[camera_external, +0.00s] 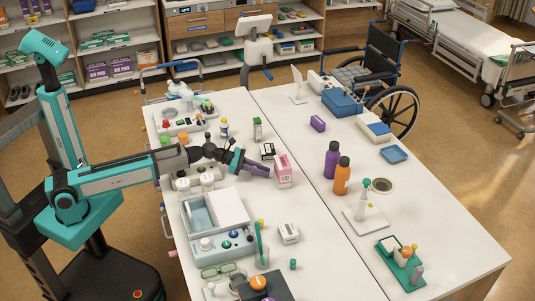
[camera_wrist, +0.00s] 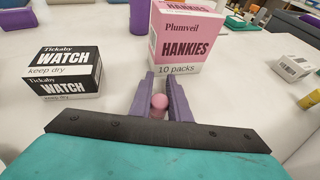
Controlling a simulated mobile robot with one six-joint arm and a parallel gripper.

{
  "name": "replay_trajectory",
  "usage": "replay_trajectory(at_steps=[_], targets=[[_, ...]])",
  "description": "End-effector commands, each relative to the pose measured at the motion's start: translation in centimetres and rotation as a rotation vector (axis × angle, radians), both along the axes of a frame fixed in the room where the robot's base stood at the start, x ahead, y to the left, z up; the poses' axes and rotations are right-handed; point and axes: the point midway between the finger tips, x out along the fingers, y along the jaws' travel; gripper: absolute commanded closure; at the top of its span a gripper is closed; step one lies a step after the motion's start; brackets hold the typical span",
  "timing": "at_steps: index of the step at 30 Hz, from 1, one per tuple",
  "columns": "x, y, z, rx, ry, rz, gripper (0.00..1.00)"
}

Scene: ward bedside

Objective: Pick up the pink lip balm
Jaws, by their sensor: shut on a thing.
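The pink lip balm (camera_wrist: 159,102) is a small pink cylinder with a rounded top, seen between the purple fingers of my gripper (camera_wrist: 160,80) in the wrist view. My gripper is shut on it, with a finger on each side. In the external view, my gripper (camera_external: 262,171) is low over the white table, just left of the pink hankies box. The lip balm is hidden there, and I cannot tell whether it touches the table.
The pink hankies box (camera_wrist: 178,40) stands just beyond the fingertips. A black-and-white watch box (camera_wrist: 64,72) stands to the left. A white box (camera_external: 288,232) lies nearer the front. Purple and orange bottles (camera_external: 342,176) stand on the right table.

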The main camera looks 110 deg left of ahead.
Motion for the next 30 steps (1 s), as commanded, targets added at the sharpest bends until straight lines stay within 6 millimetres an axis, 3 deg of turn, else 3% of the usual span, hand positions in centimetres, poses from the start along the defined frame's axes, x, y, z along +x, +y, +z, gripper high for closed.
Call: replay_trajectory(at_steps=[11, 30], targets=[[0.0, 0.0, 2.8, 0.002, -0.002, 0.0, 1.0], [0.1, 0.1, 14.0, 0.002, -0.003, 0.0, 1.0]])
